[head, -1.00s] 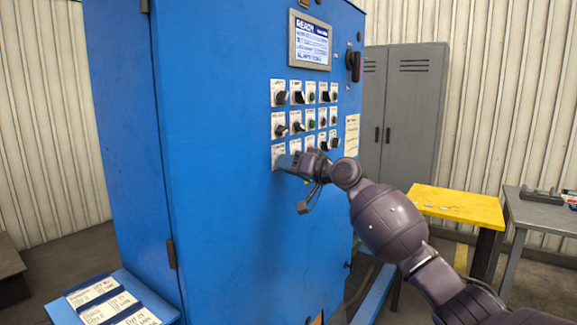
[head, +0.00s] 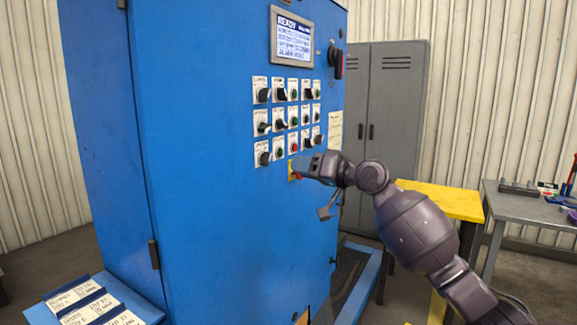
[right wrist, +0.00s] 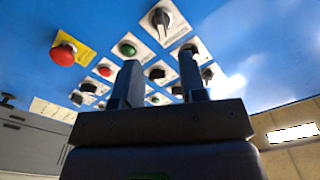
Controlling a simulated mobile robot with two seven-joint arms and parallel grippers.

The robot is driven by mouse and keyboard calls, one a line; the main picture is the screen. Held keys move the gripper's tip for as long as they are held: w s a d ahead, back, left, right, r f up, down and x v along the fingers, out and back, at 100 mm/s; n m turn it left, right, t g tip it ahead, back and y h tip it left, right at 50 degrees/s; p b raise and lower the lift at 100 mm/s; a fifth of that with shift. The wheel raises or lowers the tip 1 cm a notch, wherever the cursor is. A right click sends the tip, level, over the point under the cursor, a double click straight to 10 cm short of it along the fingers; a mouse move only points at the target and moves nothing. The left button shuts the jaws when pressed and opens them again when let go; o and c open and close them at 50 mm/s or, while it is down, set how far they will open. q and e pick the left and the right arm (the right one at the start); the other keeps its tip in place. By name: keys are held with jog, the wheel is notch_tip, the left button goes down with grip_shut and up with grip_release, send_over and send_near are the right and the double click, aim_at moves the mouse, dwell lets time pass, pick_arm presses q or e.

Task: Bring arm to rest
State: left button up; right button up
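The blue control cabinet (head: 215,215) fills the left and middle of the head view. Its panel has rows of knobs and buttons (head: 279,122) on white labels. My right arm (head: 415,230) reaches in from the lower right. Its gripper (head: 304,167) is by the panel's lower right, overlapping the red emergency button (head: 297,177) on its yellow plate. In the right wrist view, the two fingers (right wrist: 160,84) stand apart with nothing between them, and the red button (right wrist: 62,54) is left of them. I cannot tell whether they touch the panel. My left gripper is not in view.
A lit screen (head: 294,40) sits above the controls, with a red-and-black switch (head: 337,62) at its right. A grey locker (head: 395,120), a yellow table (head: 450,201) and a grey workbench (head: 530,207) stand behind my right arm. A label rack (head: 92,298) is at lower left.

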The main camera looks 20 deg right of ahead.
jog(key=shift+s+d, duration=0.45)
jog(key=shift+s, duration=0.15)
jog(key=shift+r, duration=0.1)
jog(key=s+a+f+n+t+h, duration=0.1)
jog(key=s+f+h, duration=0.4)
jog(key=f, duration=0.9)
jog(key=s+a+f+n+t+h, duration=0.1)
jog(key=s+f+n+h, duration=0.15)
jog(key=s+f, duration=0.75)
jog(key=s+f+m+g+h, duration=0.3)
jog(key=s+f+m+g, duration=0.1)
jog(key=s+f, duration=2.1)
notch_tip(320, 180, down, 2)
jog(key=shift+s+a+f+g+h, duration=0.2)
jog(key=shift+g+h, duration=0.15)
jog(key=shift+g, duration=0.15)
